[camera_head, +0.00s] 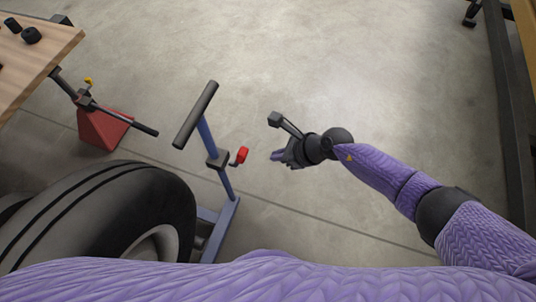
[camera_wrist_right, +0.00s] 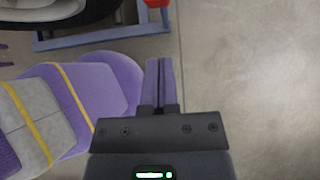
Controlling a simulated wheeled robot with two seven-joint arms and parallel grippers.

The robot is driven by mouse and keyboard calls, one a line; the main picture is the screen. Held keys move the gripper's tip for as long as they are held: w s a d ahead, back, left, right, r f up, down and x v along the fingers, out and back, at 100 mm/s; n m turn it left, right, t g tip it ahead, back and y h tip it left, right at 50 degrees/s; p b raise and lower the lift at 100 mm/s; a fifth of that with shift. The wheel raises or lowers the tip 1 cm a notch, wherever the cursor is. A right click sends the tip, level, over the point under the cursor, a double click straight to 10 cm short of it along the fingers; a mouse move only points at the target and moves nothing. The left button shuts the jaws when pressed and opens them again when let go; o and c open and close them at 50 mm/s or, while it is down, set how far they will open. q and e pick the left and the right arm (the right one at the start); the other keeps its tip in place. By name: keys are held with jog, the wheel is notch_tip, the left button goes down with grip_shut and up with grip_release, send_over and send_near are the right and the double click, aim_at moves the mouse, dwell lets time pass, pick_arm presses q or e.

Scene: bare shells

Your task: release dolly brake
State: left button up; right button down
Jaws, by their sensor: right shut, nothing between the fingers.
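The dolly has a blue post (camera_head: 207,138) with a black crossbar handle (camera_head: 196,115) on top and a blue base frame (camera_head: 222,230) on the floor. A red brake lever (camera_head: 240,156) sticks out to the right from a dark block on the post. In the right wrist view the blue base (camera_wrist_right: 110,37) crosses the top, and a bit of the red lever (camera_wrist_right: 156,3) shows at the top edge. My right gripper (camera_head: 276,155) is shut and empty, just right of the red lever and apart from it. Its fingers (camera_wrist_right: 160,62) lie together. My left gripper is out of view.
A black tyre (camera_head: 110,220) stands left of the dolly post. A red jack stand (camera_head: 102,127) with a dark handle bar is behind it, beside a wooden tabletop (camera_head: 40,50). A dark metal frame (camera_head: 505,95) stands at far right. The concrete floor between is clear.

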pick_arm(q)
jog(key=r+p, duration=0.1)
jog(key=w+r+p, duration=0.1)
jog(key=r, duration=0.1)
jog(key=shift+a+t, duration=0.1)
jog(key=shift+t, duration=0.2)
pick_arm(e)
jog(key=v, duration=0.4)
jog(key=shift+a+r, duration=0.15)
jog(key=shift+r, duration=0.55)
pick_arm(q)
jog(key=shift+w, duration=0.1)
